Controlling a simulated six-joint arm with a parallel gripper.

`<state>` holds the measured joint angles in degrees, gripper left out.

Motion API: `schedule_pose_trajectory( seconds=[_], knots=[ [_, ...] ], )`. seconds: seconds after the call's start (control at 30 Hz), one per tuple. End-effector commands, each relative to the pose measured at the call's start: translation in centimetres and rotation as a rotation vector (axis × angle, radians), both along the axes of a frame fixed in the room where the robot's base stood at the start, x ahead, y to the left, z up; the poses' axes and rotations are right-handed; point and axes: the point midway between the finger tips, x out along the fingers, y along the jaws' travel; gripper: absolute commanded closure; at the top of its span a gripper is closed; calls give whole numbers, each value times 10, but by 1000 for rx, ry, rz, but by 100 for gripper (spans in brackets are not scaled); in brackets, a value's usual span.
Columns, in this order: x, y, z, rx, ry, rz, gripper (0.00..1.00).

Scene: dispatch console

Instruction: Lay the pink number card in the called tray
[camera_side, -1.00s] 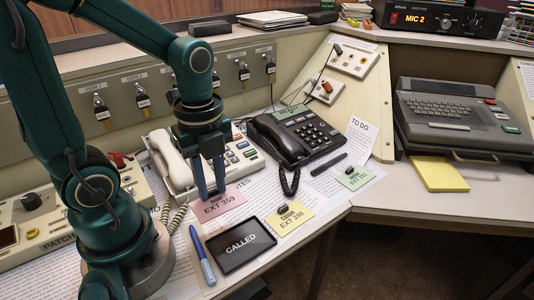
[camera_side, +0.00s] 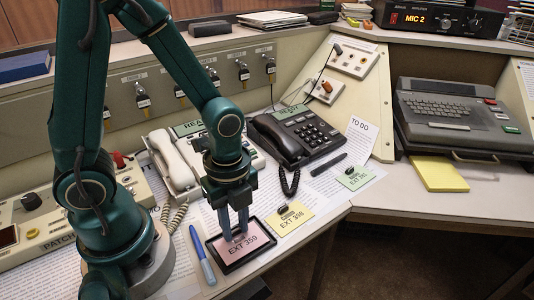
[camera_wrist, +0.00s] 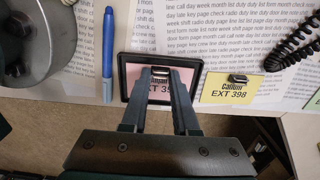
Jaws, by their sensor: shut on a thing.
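The pink number card (camera_side: 242,251), marked EXT 359, is inside the outline of the black called tray (camera_side: 215,257). It covers the tray's lettering. I cannot tell whether it touches the tray floor or sits just above it. My gripper (camera_side: 236,236) points down over the tray, its fingers shut on the small dark clip on the card. In the wrist view the card (camera_wrist: 182,75) shows between and beside my fingers, framed by the tray's dark rim (camera_wrist: 123,72). My fingers hide part of the card's print.
A blue pen (camera_side: 203,255) lies just left of the tray. A yellow card (camera_side: 290,219), EXT 398, lies close on the right, and a green card (camera_side: 355,178) farther right. A black phone (camera_side: 300,138) and a white phone (camera_side: 174,162) stand behind. The desk's front edge is close.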

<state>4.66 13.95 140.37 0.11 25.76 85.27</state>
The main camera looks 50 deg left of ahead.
Motion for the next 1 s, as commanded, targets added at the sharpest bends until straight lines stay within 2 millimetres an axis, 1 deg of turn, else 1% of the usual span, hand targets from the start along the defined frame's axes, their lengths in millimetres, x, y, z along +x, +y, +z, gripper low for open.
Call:
schedule_pose_trajectory(
  seconds=[0.27, 0.3, 0.37, 0.4, 0.77, 0.87, 1.0],
  knots=[
    [0, 0, -2, 0, 1, 0, 100],
    [0, 0, -3, 0, 0, 0, 68],
    [0, 0, -3, 0, -1, 0, 45],
    [0, 0, -3, 0, -1, 0, 42],
    [0, 0, 0, 0, -2, 0, 42],
    [1, 0, 7, 0, -5, 0, 42],
    [2, 0, 25, -1, -9, 0, 42]
  ],
)
